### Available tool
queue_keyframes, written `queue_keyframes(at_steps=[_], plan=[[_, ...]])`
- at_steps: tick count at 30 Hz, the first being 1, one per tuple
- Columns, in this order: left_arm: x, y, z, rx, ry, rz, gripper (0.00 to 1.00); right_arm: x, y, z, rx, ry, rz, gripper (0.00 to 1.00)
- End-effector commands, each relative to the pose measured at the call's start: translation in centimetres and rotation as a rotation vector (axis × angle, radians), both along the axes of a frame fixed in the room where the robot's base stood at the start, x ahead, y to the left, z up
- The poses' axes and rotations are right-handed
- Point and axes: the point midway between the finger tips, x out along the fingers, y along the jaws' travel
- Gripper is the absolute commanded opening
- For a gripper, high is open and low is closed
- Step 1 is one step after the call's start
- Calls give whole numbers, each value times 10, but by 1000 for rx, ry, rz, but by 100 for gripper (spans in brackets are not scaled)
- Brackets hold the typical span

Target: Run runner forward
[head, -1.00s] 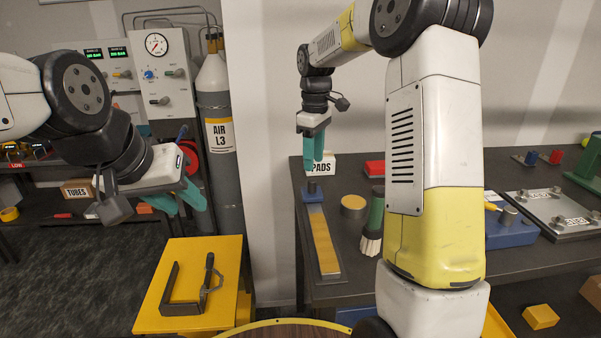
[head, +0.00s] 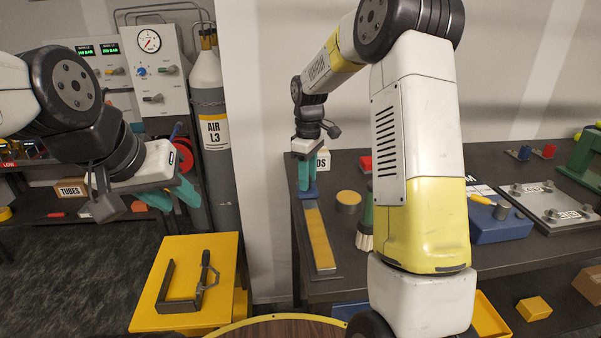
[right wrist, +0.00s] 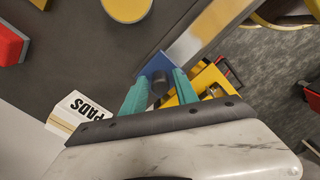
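The runner is a blue block (head: 308,193) with a dark upright knob (right wrist: 160,82). It sits at the far end of a metal rail (head: 327,267) with a yellow strip, on the dark bench. My right gripper (head: 307,184) is down at the runner, pointing downward. In the right wrist view its teal fingers stand apart, one on each side of the knob; I see no firm grip on it. In the head view the fingers hide the knob. My left gripper (head: 178,198) is open and empty in the air at the left, far from the runner.
A PADS box (right wrist: 78,115) stands close beside my right gripper. A yellow round disc (head: 348,198), a brush (head: 365,240) and a red block (head: 366,163) lie right of the rail. A yellow stand (head: 212,250) with a dark clamp is at left.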

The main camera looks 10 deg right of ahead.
Motion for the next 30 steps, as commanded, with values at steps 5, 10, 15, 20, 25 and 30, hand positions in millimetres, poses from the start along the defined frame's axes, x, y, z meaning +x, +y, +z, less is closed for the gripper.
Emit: queue_keyframes(at_steps=[5, 10, 15, 20, 25, 30], plan=[[0, 0, 0, 0, 0, 0, 36, 0, 0, 0, 0, 0, 0, 0], [0, 0, 0, 0, 0, 0, 36, 0, 0, 0, 0, 0, 0, 0], [0, 0, 0, 0, 0, 0, 36, 0, 0, 0, 1, -1, 0, 0], [0, 0, 0, 0, 0, 0, 36, 0, 0, 1, 1, -1, 0, 0], [0, 0, 0, 0, 0, 0, 36, 0, 0, 1, 0, -1, 0, 0], [0, 0, 0, 0, 0, 0, 36, 0, 0, 1, 0, -1, 0, 0]])
